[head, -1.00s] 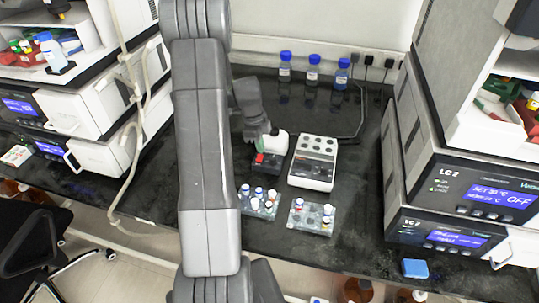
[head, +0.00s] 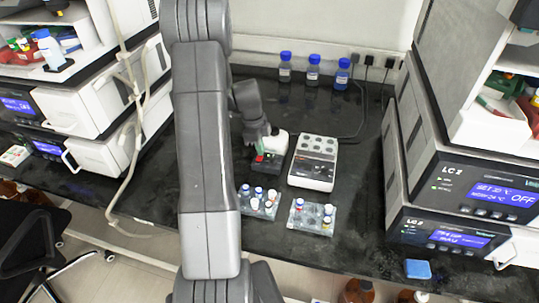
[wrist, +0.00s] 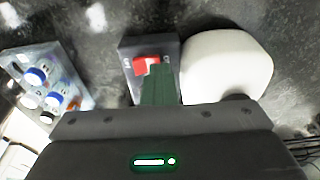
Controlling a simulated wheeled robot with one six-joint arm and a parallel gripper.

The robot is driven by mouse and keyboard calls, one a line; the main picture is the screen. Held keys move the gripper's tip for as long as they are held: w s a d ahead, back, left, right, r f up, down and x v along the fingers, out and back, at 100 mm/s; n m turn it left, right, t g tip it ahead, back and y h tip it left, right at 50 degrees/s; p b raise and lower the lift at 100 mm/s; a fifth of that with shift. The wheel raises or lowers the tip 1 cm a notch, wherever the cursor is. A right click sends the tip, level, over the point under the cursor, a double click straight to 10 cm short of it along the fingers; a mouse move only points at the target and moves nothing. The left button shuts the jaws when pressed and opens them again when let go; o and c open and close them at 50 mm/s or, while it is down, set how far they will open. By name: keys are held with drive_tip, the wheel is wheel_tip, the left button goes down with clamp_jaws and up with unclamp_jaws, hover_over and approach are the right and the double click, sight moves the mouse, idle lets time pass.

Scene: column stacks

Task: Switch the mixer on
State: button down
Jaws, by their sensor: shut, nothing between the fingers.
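The mixer is a small dark box (head: 268,167) with a white rounded top part (head: 275,142), on the black bench near the middle of the head view. In the wrist view its dark front (wrist: 130,48) carries a red rocker switch (wrist: 141,65), and the white top (wrist: 228,65) lies to the right. My gripper (wrist: 158,72) is shut and empty, its green fingertips at the switch and covering part of it. I cannot tell whether they touch or press it. In the head view my gripper (head: 260,149) is over the mixer's left part.
A white block device with round wells (head: 314,162) stands close right of the mixer. Two vial racks, left (head: 262,209) and right (head: 311,218), sit in front. Three blue-capped bottles (head: 313,70) stand at the back. Instrument stacks flank the bench.

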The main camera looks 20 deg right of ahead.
drive_tip(key=shift+r+p, duration=1.25)
drive_tip(key=shift+r, duration=1.25)
drive_tip(key=shift+f, duration=0.1)
drive_tip(key=shift+f+b, duration=1)
drive_tip(key=shift+f, duration=1.2)
drive_tip(key=shift+r, duration=0.15)
